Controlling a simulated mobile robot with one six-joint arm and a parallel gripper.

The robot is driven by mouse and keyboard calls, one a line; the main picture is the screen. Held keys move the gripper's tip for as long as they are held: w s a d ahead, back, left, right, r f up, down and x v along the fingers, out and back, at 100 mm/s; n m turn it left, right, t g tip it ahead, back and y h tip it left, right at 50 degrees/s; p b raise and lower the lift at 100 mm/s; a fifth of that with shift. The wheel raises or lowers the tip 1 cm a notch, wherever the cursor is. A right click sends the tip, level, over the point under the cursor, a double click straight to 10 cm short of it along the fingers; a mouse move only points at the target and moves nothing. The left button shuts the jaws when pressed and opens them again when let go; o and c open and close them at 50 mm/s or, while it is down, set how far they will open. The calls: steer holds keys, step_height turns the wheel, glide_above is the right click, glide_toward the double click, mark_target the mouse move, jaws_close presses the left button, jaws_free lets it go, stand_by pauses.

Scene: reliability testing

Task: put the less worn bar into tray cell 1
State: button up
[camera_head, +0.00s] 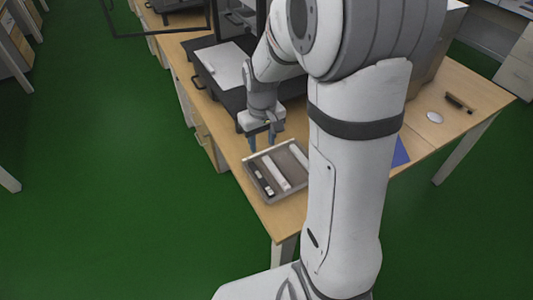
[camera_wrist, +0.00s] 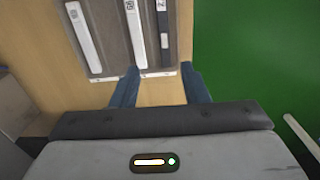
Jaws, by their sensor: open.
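A shallow grey-brown tray (camera_head: 288,192) lies near the table corner in the head view; it also shows at the top of the wrist view (camera_wrist: 108,32). It holds a long white bar (camera_wrist: 84,36), a second white bar (camera_wrist: 136,34) in the middle, and a dark strip with white parts and markings (camera_wrist: 164,28). In the head view the middle white bar (camera_head: 276,172) and the dark strip (camera_head: 259,178) show. Wear and cell numbers are too small to read. My gripper (camera_head: 262,142) is open and empty, beside the tray's far edge; its fingers (camera_wrist: 161,84) point toward that edge.
The wooden table (camera_head: 230,145) has a dark device with a white sheet (camera_head: 226,64) behind the tray. A white disc (camera_head: 435,117), a dark brush-like object (camera_head: 459,104) and a blue item (camera_head: 400,153) lie to the right. Green floor surrounds the table. My arm hides the middle.

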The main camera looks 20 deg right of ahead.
steer(key=s+r+m+t, duration=0.1)
steer(key=s+r, duration=0.4)
steer(key=s, duration=0.3)
steer(key=s+a+r+m+t, duration=0.1)
steer(key=s+r, duration=0.4)
steer(key=s, duration=0.3)
steer(key=shift+a, duration=0.15)
stand_by(0.7)
